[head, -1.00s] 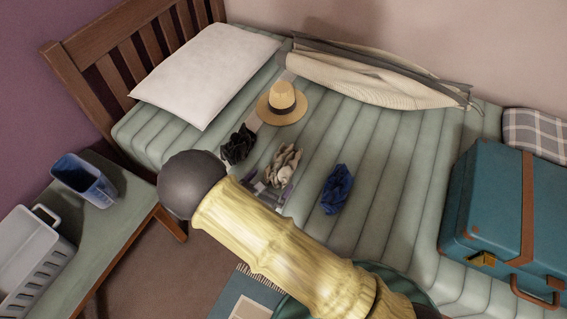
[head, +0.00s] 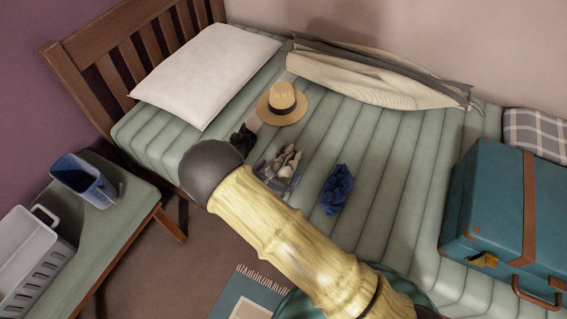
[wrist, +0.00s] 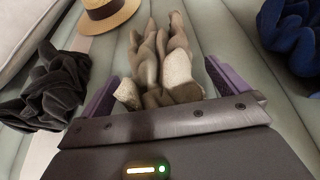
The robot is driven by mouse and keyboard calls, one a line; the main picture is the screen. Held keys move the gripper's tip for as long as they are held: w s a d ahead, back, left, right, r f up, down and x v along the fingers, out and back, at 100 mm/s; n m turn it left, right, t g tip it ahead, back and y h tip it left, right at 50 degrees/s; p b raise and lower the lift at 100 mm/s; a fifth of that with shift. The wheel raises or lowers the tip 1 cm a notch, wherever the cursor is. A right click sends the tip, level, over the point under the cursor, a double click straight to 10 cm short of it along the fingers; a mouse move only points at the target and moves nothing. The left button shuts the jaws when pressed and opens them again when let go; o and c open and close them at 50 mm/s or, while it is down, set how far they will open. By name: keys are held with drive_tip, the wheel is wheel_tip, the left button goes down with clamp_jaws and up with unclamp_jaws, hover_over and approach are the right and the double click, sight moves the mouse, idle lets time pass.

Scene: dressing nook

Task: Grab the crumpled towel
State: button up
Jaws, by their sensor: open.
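A beige, crumpled cloth (head: 287,158), which looks like the towel, lies on the bed. In the wrist view the beige cloth (wrist: 172,52) is bunched between the two purple fingers of my gripper (wrist: 160,76), with its near end close to the palm. My gripper is open, with a finger on each side of the cloth and visible gaps beside it. In the head view my gripper (head: 276,180) is partly hidden by my arm, which also covers the near part of the cloth.
A black crumpled cloth (wrist: 52,88) lies left of my gripper and a blue one (head: 337,188) lies right. A straw hat (head: 282,104) sits behind. A pillow (head: 207,75), a teal suitcase (head: 490,215) and a bench (head: 120,220) with bins stand farther off.

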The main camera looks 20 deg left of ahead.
idle(0.3)
drive_tip(key=c, duration=1.1)
wheel_tip(320, 180, up, 10)
drive_tip(key=shift+r+p, duration=0.1)
drive_tip(key=shift+p, duration=0.65)
